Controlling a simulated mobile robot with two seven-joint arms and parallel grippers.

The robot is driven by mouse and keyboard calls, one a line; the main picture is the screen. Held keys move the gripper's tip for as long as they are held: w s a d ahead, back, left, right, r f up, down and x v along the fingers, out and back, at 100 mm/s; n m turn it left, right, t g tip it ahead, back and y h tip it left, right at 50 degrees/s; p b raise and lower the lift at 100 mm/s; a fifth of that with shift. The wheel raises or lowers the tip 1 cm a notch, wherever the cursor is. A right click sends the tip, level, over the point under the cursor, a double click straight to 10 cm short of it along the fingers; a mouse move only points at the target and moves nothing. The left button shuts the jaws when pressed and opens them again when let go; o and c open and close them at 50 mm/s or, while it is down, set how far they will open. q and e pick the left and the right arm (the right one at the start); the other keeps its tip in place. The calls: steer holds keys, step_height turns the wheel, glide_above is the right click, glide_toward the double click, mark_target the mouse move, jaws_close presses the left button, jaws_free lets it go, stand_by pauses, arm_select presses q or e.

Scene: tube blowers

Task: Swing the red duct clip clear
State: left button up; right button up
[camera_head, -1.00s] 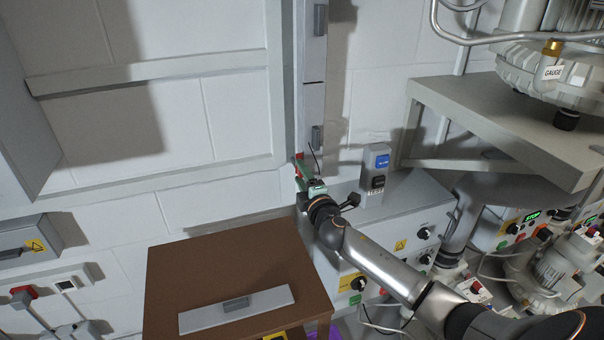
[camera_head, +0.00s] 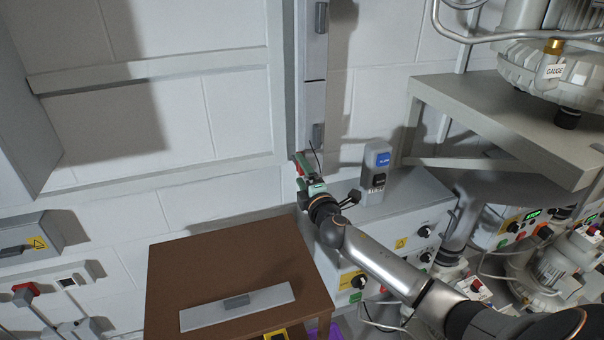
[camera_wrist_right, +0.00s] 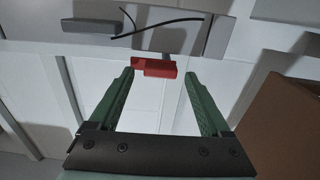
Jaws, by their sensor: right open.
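The red duct clip (camera_wrist_right: 154,67) is a small red block. In the right wrist view it sits just beyond and between the fingertips of my right gripper (camera_wrist_right: 158,76). The green fingers are spread apart, with a gap to the clip visible on the right side. The clip hangs beside the lower end of a grey vertical duct (camera_head: 313,105). In the head view only a sliver of red (camera_head: 299,169) shows beside my right gripper (camera_head: 304,162), which hides the rest. My left gripper is not in view.
A brown table (camera_head: 215,260) with a grey handled panel (camera_head: 238,307) stands below left. A grey cabinet (camera_head: 400,215) with a blue-labelled switch box (camera_head: 376,165) is right of the gripper. A grey shelf (camera_head: 500,120) overhangs on the right. A thin black cable (camera_wrist_right: 160,22) crosses above the clip.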

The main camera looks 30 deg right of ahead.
steer(key=v, duration=1.2)
steer(key=shift+s+b, duration=0.3)
steer(key=shift+b, duration=0.1)
steer(key=shift+f, duration=0.1)
steer(key=s+a+f+m+g, duration=0.3)
steer(key=s+f+m+g, duration=0.4)
steer(key=s+f+m, duration=0.3)
steer(key=s+a+f+m+g+y, duration=0.25)
steer(key=s+a, duration=0.25)
steer(key=s, duration=0.3)
steer(key=s+a+f+m+g+y, duration=0.1)
steer(key=s+a+f+g+y, duration=0.1)
steer(key=s+a+f+g, duration=0.45)
steer(key=w+a+f+t+y+p, duration=0.1)
steer(key=w+a+f+t+y, duration=0.1)
steer(key=f+t, duration=0.5)
steer(key=shift+w+a+f+t, duration=0.15)
steer(key=shift+a+f+t, duration=0.25)
steer(key=shift+a, duration=0.3)
